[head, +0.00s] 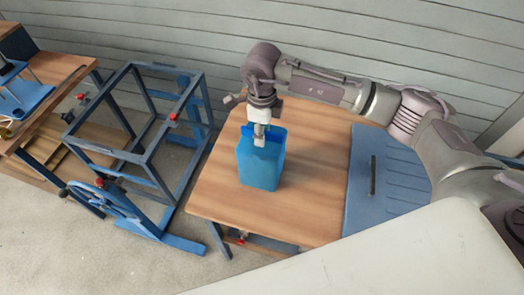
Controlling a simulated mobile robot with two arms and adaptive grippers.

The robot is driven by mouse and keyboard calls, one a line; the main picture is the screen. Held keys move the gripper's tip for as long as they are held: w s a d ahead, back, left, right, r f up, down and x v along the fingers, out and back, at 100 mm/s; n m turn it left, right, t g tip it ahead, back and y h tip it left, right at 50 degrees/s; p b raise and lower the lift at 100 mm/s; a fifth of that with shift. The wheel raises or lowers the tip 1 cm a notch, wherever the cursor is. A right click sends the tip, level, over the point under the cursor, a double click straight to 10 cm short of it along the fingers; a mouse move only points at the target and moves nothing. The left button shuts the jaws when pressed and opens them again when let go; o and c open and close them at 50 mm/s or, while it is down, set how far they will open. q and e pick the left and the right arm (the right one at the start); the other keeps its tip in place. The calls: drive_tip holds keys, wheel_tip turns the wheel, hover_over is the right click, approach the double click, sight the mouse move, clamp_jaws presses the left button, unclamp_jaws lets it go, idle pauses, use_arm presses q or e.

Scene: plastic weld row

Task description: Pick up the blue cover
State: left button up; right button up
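A blue box-shaped piece (260,170), which I take to be the blue cover, stands upright on the wooden table (220,190). Its upper part looks open, with a darker blue inner side showing. My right gripper (259,140) points straight down at the top of this piece, in front of or within its upper opening. The fingers are small and partly merge with the blue, so I cannot tell whether they are closed or touch it. My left gripper is not in view.
A blue ribbed panel (385,190) with a dark slot lies at the table's right side. A blue metal frame (128,125) with red clamps stands left of the table. Another wooden bench (60,75) is at the far left. The table's front left is clear.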

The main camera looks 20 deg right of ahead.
clamp_jaws()
drive_tip(key=shift+r, duration=0.15)
